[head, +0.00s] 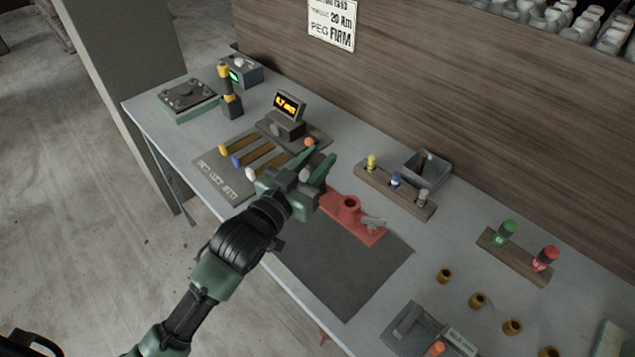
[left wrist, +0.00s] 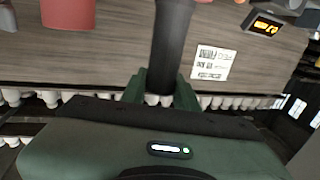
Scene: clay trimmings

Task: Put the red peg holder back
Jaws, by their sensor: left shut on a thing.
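My left gripper (head: 318,168) is above the bench, just up-left of a red holder fixture (head: 349,207). In the left wrist view it is shut on a dark grey cylinder (left wrist: 172,45), which rises between its fingers. In the head view the gripper hides most of what it grips. The red fixture has a round upright socket and a grey lever, and lies on a dark mat (head: 340,265). A red-topped peg (head: 545,257) stands in a wooden rack (head: 515,257) at the right. A red part (left wrist: 68,12) shows at the wrist view's top left. My right gripper is not in view.
A green-topped peg (head: 504,232) shares the right rack. Another rack (head: 395,190) holds yellow, blue and grey pegs before a grey bin (head: 427,168). A display (head: 289,105) and handled tools (head: 237,161) lie left. Several brown rings (head: 477,300) stand right.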

